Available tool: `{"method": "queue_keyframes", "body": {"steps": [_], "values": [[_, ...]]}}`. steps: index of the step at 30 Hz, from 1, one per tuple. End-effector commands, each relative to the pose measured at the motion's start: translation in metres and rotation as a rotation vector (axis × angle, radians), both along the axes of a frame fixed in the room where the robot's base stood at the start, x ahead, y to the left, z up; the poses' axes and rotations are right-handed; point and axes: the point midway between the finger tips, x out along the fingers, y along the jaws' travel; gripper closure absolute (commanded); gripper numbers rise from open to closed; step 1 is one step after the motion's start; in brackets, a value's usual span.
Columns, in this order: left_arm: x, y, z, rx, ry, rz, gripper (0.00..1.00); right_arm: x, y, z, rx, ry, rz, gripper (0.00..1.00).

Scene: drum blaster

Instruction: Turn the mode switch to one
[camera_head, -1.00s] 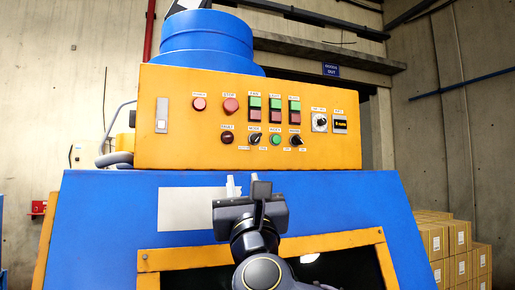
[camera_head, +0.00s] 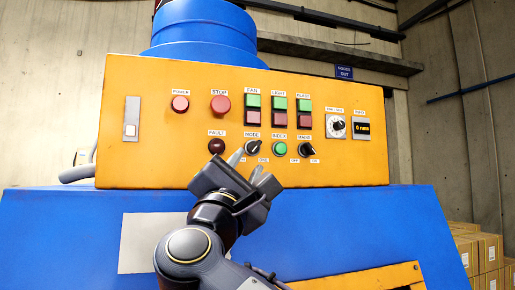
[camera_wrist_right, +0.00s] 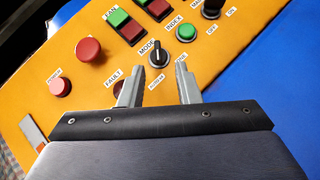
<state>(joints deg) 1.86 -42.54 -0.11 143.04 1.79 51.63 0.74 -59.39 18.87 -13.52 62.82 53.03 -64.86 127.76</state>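The mode switch (camera_head: 254,147) is a black rotary knob under a MODE label, on the orange control panel. In the right wrist view the knob (camera_wrist_right: 159,57) lies just beyond and between my fingertips, its white mark pointing toward the top of the picture. Small labels lie below it, partly covered by the fingers. My right gripper (camera_head: 247,165) is in front of the panel, just below the switch, tilted. The right wrist view shows the gripper (camera_wrist_right: 159,72) open and empty, fingers on either side of the knob's line. Contact cannot be told. My left gripper is out of view.
The orange panel (camera_head: 350,165) also holds a fault lamp (camera_head: 216,146), a green index button (camera_head: 280,148), a black magnet knob (camera_head: 307,149) and a red stop button (camera_head: 220,105). A blue housing (camera_head: 330,215) juts out below. Cardboard boxes (camera_head: 480,250) stand at right.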

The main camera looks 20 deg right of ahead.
Motion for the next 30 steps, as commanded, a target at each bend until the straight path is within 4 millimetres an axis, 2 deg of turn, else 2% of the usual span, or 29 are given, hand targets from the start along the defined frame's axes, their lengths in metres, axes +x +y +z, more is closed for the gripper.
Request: {"method": "queue_keyframes", "body": {"steps": [1,3,9,15,22,29,30], "values": [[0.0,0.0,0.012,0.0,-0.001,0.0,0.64,0.007,-0.004,0.011,-0.001,0.001,-0.003,0.7],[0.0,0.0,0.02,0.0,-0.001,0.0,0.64,0.015,-0.009,0.018,-0.002,0.001,-0.003,0.7],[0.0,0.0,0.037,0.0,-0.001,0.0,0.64,0.036,-0.021,0.032,-0.003,0.0,-0.002,0.7],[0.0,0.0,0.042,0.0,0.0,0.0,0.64,0.045,-0.027,0.035,-0.003,0.001,-0.001,0.7],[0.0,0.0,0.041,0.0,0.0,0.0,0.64,0.045,-0.027,0.034,-0.003,0.0,0.0,0.7],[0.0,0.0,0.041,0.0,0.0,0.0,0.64,0.045,-0.027,0.034,-0.002,0.0,-0.001,1.0],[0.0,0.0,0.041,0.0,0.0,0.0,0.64,0.045,-0.027,0.034,-0.002,0.0,-0.001,1.0]]}}
